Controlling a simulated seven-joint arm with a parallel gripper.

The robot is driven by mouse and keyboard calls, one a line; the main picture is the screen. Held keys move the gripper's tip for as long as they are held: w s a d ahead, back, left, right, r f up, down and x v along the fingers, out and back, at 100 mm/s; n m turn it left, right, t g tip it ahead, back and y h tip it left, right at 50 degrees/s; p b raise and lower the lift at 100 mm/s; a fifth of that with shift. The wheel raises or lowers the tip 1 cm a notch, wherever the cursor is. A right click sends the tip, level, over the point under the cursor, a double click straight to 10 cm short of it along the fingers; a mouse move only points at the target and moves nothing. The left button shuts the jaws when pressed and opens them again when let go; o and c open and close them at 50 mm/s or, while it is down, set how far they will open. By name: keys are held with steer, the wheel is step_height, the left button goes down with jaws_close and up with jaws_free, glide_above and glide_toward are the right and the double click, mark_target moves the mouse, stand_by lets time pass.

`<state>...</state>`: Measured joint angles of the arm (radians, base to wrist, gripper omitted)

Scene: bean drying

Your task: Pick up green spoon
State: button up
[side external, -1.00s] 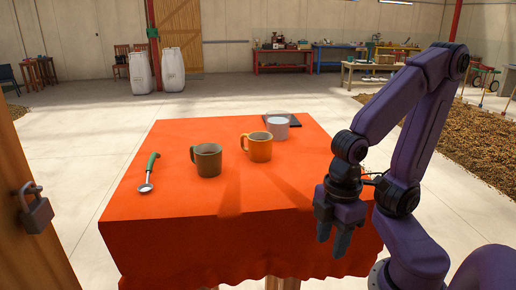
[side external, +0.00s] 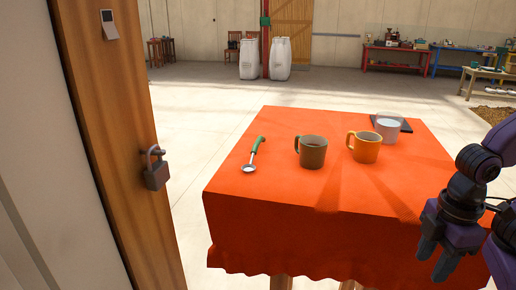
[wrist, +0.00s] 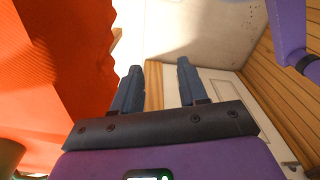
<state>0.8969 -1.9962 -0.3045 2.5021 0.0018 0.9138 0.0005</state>
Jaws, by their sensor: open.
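The green spoon (side external: 256,152) has a green handle and a metal bowl. It lies on the left part of the orange-red cloth on the table (side external: 270,200), handle pointing away to the back, in the side external view. My gripper (side external: 436,268) hangs at the right front of the table, far from the spoon, with its fingers pointing down. In the wrist view my gripper (wrist: 158,85) has its two fingers apart with nothing between them. The spoon is not visible in the wrist view; the cloth (wrist: 60,60) fills its left side.
A wooden post with a padlock (side external: 156,172) stands left of the table. The cloth's front is clear.

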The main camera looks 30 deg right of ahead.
steer(key=shift+c, duration=0.5)
